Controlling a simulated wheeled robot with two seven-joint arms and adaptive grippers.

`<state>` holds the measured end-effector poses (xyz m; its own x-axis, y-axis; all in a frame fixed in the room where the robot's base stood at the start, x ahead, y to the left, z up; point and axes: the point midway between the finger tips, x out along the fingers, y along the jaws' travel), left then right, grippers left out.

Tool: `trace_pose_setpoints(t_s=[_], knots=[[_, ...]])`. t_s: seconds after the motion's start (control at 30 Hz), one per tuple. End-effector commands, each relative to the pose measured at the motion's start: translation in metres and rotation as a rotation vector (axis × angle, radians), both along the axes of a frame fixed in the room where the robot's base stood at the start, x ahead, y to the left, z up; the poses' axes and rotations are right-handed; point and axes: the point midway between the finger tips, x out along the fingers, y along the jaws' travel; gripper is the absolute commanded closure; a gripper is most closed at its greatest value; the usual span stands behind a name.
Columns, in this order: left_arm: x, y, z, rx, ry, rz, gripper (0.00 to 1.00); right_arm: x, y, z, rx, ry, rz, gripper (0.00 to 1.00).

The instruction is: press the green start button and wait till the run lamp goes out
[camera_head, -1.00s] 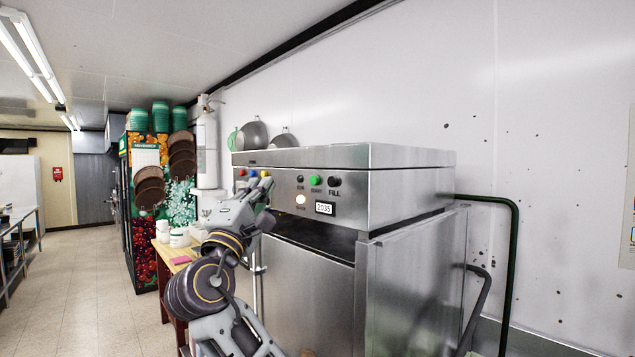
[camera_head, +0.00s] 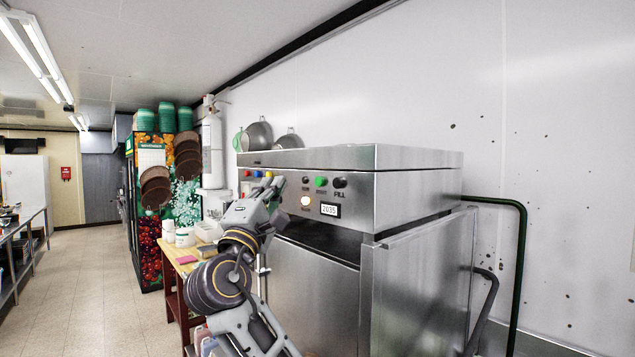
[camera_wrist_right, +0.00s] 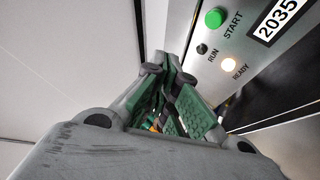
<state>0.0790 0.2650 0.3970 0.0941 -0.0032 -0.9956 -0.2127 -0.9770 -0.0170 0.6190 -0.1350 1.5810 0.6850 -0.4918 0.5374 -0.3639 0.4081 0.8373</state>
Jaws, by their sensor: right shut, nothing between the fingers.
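The green start button (camera_head: 321,181) is on the front panel of a steel dishwasher (camera_head: 405,200); in the right wrist view it is labelled START (camera_wrist_right: 215,17). The run lamp (camera_head: 305,181) is dark, as it also is in the right wrist view (camera_wrist_right: 202,48). The ready lamp (camera_head: 305,201) below it glows warm white (camera_wrist_right: 228,65). My right gripper (camera_head: 275,184) is shut and empty, left of the panel's lamps and apart from the green button. In the right wrist view its fingers (camera_wrist_right: 170,85) are together. My left gripper is not in view.
A black FILL knob (camera_head: 340,182) and a 2035 label (camera_head: 330,209) are beside the button. A wooden table (camera_head: 181,268) with tubs stands left of the machine. A dark green pipe (camera_head: 522,260) runs on the right. The floor at left is clear.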

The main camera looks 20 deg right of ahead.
Motion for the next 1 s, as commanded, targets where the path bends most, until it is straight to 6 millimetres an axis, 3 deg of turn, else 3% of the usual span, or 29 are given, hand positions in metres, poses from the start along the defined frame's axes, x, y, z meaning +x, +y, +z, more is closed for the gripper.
trace_pose_setpoints(t_s=[0.6, 1.0], knots=[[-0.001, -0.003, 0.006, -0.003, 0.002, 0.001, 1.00, 0.019, -0.052, -0.001, 0.001, 0.002, -0.001, 1.00], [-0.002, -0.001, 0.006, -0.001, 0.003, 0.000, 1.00, 0.025, -0.069, 0.000, 0.001, 0.001, 0.000, 1.00]])
